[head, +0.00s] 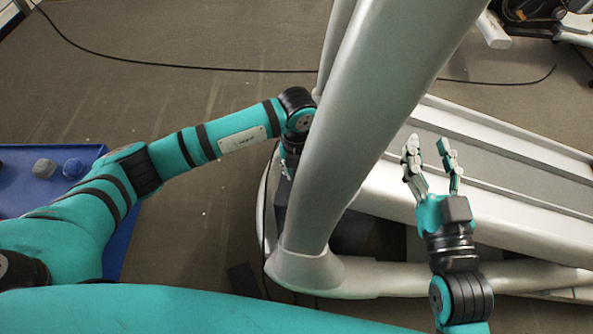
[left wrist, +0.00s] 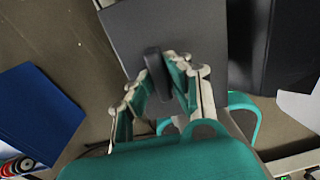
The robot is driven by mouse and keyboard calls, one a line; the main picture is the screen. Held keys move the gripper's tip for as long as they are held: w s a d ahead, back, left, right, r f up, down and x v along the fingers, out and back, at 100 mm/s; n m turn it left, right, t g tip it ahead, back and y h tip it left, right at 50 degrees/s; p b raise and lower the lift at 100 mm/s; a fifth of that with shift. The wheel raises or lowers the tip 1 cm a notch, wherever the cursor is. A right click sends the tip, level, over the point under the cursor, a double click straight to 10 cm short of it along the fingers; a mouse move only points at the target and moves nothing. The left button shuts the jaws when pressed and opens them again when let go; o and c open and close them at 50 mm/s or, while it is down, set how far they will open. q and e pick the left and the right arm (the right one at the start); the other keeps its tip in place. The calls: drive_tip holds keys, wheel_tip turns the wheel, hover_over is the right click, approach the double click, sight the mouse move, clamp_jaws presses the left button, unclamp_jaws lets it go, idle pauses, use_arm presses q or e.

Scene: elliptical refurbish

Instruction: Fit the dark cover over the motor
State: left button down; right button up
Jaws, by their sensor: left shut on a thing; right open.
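The dark cover (left wrist: 185,25) is a flat dark grey panel with a raised handle, in the left wrist view. My left gripper (left wrist: 158,76) is shut on that handle. In the head view my left gripper's fingers (head: 287,165) are mostly hidden behind a thick grey tube, and a small dark patch of the cover (head: 281,200) shows beside it. A dark block (head: 370,237) lies right of the tube, low in the machine frame; I cannot tell whether it is the motor. My right gripper (head: 432,160) is open and empty above the grey frame.
The grey tube (head: 370,110) of the elliptical crosses between my arms and blocks the view. A long grey rail (head: 500,150) runs right. A blue tray (head: 25,190) with small knobs lies at left. A black cable (head: 200,69) crosses the floor.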

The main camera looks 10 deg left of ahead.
use_arm(q)
drive_tip(key=shift+f, duration=0.4)
use_arm(e)
drive_tip(key=shift+s+a+r+t, duration=0.15)
drive_tip(key=shift+r+t, duration=0.2)
drive_tip(key=shift+r, duration=0.25)
drive_tip(key=shift+s+r+t, duration=0.1)
drive_tip(key=shift+r+t, duration=0.25)
drive_tip(key=shift+r, duration=0.25)
idle(0.3)
use_arm(q)
drive_tip(key=c, duration=1.2)
unclamp_jaws()
use_arm(e)
drive_tip(key=shift+f, duration=0.1)
use_arm(q)
wheel_tip(320, 180, up, 12)
